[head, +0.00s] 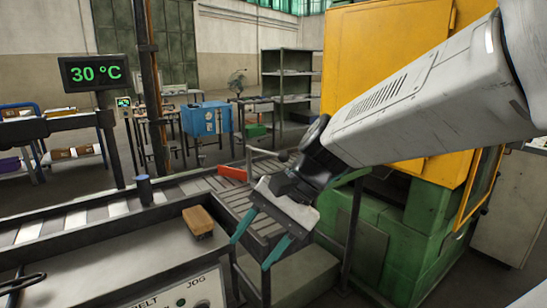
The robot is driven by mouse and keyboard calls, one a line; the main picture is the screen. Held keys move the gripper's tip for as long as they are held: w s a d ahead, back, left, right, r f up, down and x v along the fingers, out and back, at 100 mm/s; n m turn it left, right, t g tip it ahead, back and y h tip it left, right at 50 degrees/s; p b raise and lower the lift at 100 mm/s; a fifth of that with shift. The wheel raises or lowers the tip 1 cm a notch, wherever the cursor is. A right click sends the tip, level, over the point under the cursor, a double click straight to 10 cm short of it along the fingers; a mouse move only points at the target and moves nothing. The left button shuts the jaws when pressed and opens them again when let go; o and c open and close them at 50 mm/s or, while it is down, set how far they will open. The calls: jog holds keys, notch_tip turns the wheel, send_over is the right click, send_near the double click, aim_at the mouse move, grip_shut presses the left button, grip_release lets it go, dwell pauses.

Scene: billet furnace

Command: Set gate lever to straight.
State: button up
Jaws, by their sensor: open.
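My gripper (256,243) hangs at the end of my arm near the middle of the head view. Its two teal fingers are spread apart with nothing between them, and they point down and left. An orange-red plate (233,173) stands on the roller conveyor behind and left of the gripper; it looks like the gate. A thin grey bar (262,151) beside it may be the lever, but I cannot tell for sure. The gripper is apart from both. My gripper and arm hide part of the conveyor's right side, so the lever's setting cannot be read.
A brown block (198,221) lies on the grey console top (110,258) in front. A green and yellow machine (395,235) stands right. A display (95,73) reads 30 °C.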

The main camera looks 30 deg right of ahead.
jog(key=w+d+r+m+t+y, duration=0.25)
jog(key=w+d+m+t, duration=0.25)
jog(key=w+m, duration=0.45)
jog(key=m+t+h, duration=0.4)
jog(key=m+t, duration=0.6)
jog(key=m, duration=0.4)
send_near(287, 157)
jog(key=w, duration=0.4)
jog(key=x, duration=0.6)
jog(key=shift+w+a+f, duration=0.25)
jog(key=shift+a, duration=0.25)
jog(key=shift+w+a, duration=0.15)
jog(key=shift+w, duration=0.4)
grip_shut()
